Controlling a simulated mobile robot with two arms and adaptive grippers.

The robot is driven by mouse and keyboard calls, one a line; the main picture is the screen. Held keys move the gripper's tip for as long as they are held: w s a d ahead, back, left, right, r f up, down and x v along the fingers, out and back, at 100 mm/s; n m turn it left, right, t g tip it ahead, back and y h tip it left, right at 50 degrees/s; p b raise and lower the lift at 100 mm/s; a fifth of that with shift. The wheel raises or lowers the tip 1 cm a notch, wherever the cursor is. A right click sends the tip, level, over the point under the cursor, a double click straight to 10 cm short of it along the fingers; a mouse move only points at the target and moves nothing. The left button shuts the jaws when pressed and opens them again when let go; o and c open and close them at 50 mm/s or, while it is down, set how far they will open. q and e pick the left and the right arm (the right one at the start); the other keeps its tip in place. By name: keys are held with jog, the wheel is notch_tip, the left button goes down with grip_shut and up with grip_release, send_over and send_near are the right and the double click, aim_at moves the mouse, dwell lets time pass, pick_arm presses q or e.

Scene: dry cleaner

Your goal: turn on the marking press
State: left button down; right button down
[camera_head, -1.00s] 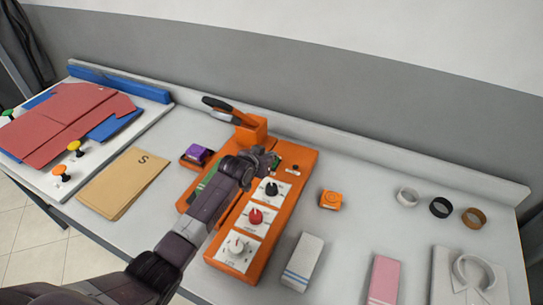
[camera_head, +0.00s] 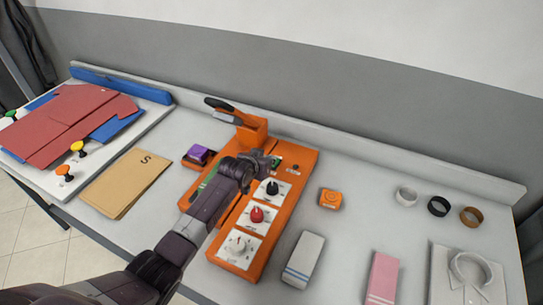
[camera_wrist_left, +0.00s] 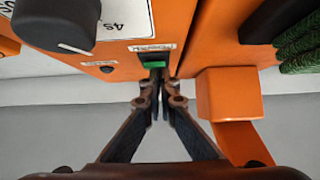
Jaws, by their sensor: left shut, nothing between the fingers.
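The orange marking press (camera_head: 303,160) stands on the table in the middle of the head view. Its front panel carries a black knob (camera_head: 272,188), a red knob (camera_head: 257,214) and a white knob (camera_head: 238,245). My left gripper (camera_head: 270,163) is at the upper end of this panel. In the left wrist view, its closed fingertips (camera_wrist_left: 154,78) are at a small green-lit switch (camera_wrist_left: 154,64) in a dark frame and partly cover it. Whether they touch it cannot be told. The fingers hold nothing. My right gripper is out of view.
The press's lever (camera_head: 222,105) rises behind my left gripper. A purple-topped pad (camera_head: 198,153) and a brown envelope (camera_head: 125,182) lie left of the press. An orange timer-like block (camera_head: 330,198), tape rolls (camera_head: 438,206) and a folded shirt (camera_head: 470,270) lie right.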

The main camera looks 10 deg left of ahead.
pick_arm(q)
jog(key=shift+f, duration=0.1)
jog(key=shift+w+r+p, duration=0.15)
jog(key=shift+r+p, duration=0.35)
jog(key=shift+r, duration=0.1)
jog(key=r+p, duration=0.3)
jog(key=shift+w+r, duration=0.3)
jog(key=shift+r, duration=0.05)
jog(key=s+a+r+b, duration=0.1)
jog(key=s+r+b, duration=0.1)
jog(key=s+r, duration=0.3)
jog(key=shift+s+r+b, duration=0.3)
jog(key=shift+r+b, duration=0.1)
jog(key=shift+r, duration=0.8)
